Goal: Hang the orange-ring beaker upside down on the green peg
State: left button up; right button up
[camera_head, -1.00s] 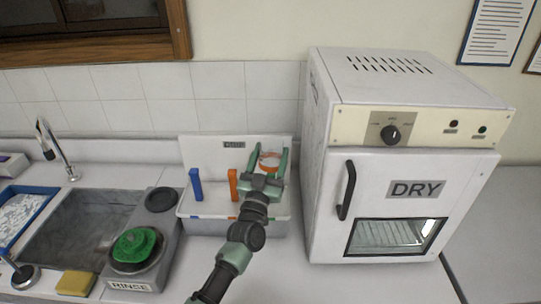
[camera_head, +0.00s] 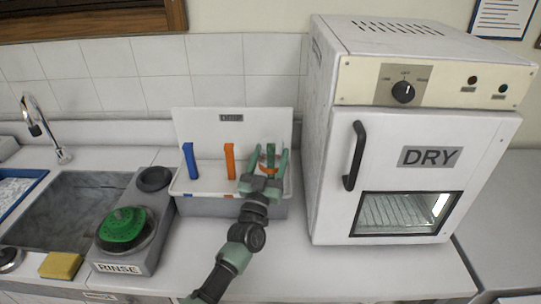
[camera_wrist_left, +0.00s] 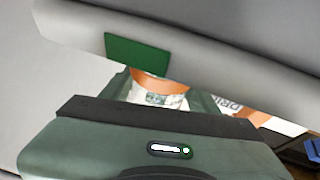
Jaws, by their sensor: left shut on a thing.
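The orange-ring beaker (camera_head: 268,166) is clear glass and sits between the fingers of my left gripper (camera_head: 268,164), which is shut on it. Its orange band and a white label (camera_wrist_left: 160,98) show in the left wrist view. The green peg (camera_head: 271,147) is at the right end of the drip rack, overlapping the beaker in the head view. I cannot tell whether the beaker is around the peg or in front of it. A green patch (camera_wrist_left: 137,54), likely the peg, shows just beyond the beaker in the wrist view. My right gripper is not in view.
The drip rack (camera_head: 205,125) also has a blue peg (camera_head: 189,160) and an orange peg (camera_head: 229,161), both empty. The white DRY oven (camera_head: 420,190) stands close on the right. The rinse unit (camera_head: 150,235) and sink (camera_head: 70,215) are on the left.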

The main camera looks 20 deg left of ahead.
pick_arm(q)
jog(key=shift+f+b, duration=0.35)
jog(key=shift+f, duration=0.1)
dwell(0.6)
jog(key=o, duration=1.5)
jog(key=shift+c, duration=0.2)
